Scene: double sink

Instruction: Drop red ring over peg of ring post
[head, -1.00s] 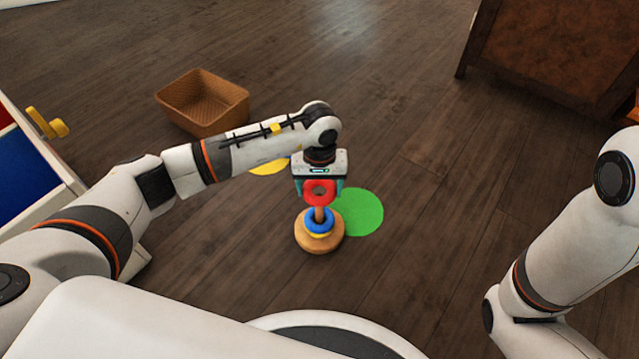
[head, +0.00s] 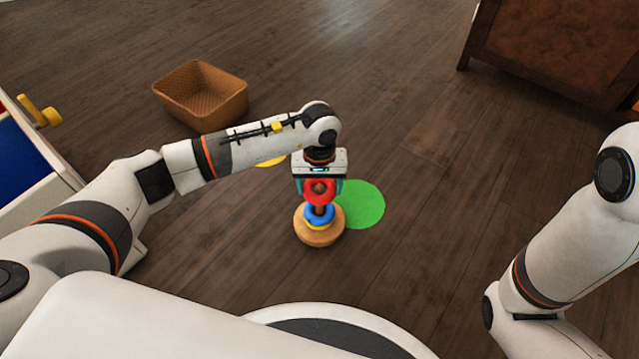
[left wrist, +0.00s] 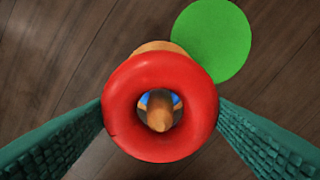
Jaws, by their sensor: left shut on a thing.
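My left gripper (head: 320,189) points down and is shut on the red ring (head: 320,201), with a teal finger on each side. The ring also shows large in the left wrist view (left wrist: 118,108). I cannot tell whether the tip has entered the hole. My right gripper is out of view.
A green disc (head: 362,205) lies flat right of the post, and a yellow disc (head: 272,161) is partly hidden behind my left arm. A brown basket (head: 201,96) stands at the back left. A wooden cabinet (head: 550,50) is at the back right.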

